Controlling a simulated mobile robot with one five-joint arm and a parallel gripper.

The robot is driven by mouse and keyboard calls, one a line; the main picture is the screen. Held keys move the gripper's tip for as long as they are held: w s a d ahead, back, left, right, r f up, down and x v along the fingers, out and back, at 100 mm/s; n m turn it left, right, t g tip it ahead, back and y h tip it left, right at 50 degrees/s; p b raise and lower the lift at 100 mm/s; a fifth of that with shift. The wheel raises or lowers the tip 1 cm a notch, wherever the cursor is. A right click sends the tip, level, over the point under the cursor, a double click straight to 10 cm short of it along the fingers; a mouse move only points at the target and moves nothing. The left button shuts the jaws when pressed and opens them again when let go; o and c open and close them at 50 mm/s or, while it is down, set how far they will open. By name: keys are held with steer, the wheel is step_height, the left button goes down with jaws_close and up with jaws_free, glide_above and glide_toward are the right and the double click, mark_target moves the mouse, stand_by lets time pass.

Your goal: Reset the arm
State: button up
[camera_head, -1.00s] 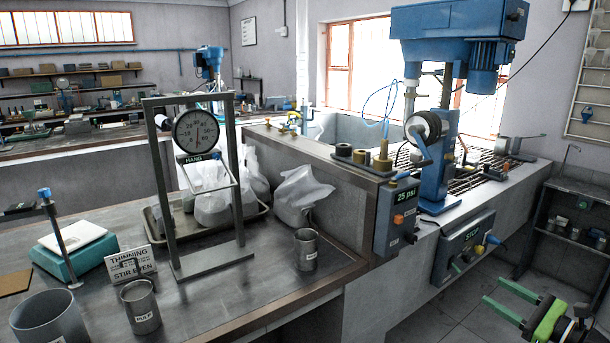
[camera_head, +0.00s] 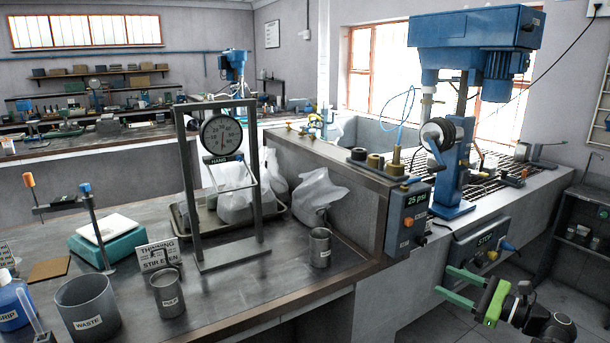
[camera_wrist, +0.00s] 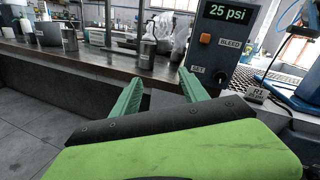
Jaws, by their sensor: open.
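My gripper (camera_head: 457,286) shows at the lower right in the head view, with its two green fingers spread apart and nothing between them. It hangs in free air over the floor, in front of the bench and below the blue flotation machine (camera_head: 456,130). In the wrist view my gripper (camera_wrist: 160,96) also shows open and empty, its fingers pointing toward the bench front. The grey box reading 25 psi (camera_head: 407,217) is beyond the fingers, and it also shows in the wrist view (camera_wrist: 222,45). No contact with anything shows.
A metal cup (camera_head: 320,247) stands near the bench edge. A dial scale frame (camera_head: 186,170), a cup (camera_head: 167,293), a waste beaker (camera_head: 88,307) and a blue bottle (camera_head: 14,300) stand on the bench. A shelf rack (camera_head: 580,230) is at the right. Open floor (camera_head: 425,325) lies below my gripper.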

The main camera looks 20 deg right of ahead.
steer(key=w+a+f+n+g+y+p, duration=0.1)
steer(key=w+a+n+g+p, duration=0.2)
steer(key=a, duration=0.7)
steer(key=w+a+f+n+g+y, duration=0.1)
steer(key=w+a+n+g, duration=0.3)
steer(key=a, duration=0.6)
steer(key=w+a+f+n+g+y+p, duration=0.1)
steer(key=w+a+g+y+p, duration=0.1)
steer(key=w+a, duration=0.65)
steer(key=s+a+f+n+g+h+p, duration=0.1)
steer(key=s+a+f+n+g+h, duration=0.1)
steer(key=a+f+n, duration=0.3)
steer(key=s+a+f+n+g+h+p, duration=0.1)
steer(key=s+a+n+g+h+p, duration=0.15)
steer(key=a, duration=0.55)
steer(key=s+a+f+n+g+h+p, duration=0.1)
steer(key=s+a+f+n+g+h, duration=0.15)
steer(key=a, duration=0.35)
steer(key=d+f+n+h, duration=0.3)
steer(key=d+n+h, duration=0.2)
steer(key=d+n, duration=0.3)
steer(key=shift+s+d+h+b, duration=0.3)
steer(key=shift+s+d+h, duration=0.1)
steer(key=shift+d, duration=0.05)
steer(key=shift+c, duration=0.3)
